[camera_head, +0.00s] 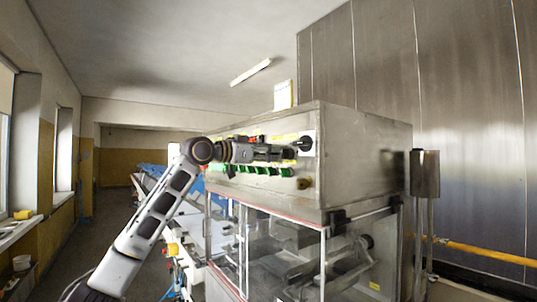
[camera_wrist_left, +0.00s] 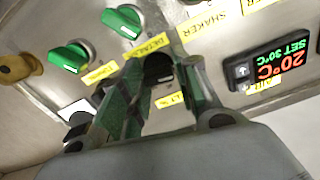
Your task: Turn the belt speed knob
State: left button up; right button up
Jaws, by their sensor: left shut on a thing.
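My left gripper (camera_head: 290,151) reaches in from the left to the front of the steel machine's control panel. In the left wrist view its two fingers (camera_wrist_left: 160,84) stand on either side of a black knob (camera_wrist_left: 158,67) and are shut on it. In the head view a black knob (camera_head: 306,143) shows at the fingertips, near the panel's right end. The fingers hide part of the knob, and I cannot read which label belongs to it. My right gripper is not in view.
Green switches (camera_wrist_left: 68,57) line the panel near yellow labels, one reading SHAKER (camera_wrist_left: 203,25). A temperature display (camera_wrist_left: 280,47) reads 20°C. A brownish knob (camera_head: 304,183) sits low on the panel. Clear guards (camera_head: 285,255) lie below; a steel wall (camera_head: 450,100) stands behind.

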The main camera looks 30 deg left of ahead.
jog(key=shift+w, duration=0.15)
pick_arm(q)
jog(key=shift+m, duration=0.3)
jog(key=shift+d+m+p, duration=0.1)
jog(key=shift+m+p, duration=0.55)
jog(key=shift+m, duration=0.15)
jog(key=shift+m+p, duration=0.35)
jog(key=shift+m, duration=0.35)
jog(key=shift+m+p, duration=0.45)
jog(key=shift+m, duration=0.55)
jog(key=shift+f+m, duration=0.1)
jog(key=shift+m, duration=0.4)
jog(key=shift+m+p, duration=0.4)
jog(key=shift+m, duration=0.3)
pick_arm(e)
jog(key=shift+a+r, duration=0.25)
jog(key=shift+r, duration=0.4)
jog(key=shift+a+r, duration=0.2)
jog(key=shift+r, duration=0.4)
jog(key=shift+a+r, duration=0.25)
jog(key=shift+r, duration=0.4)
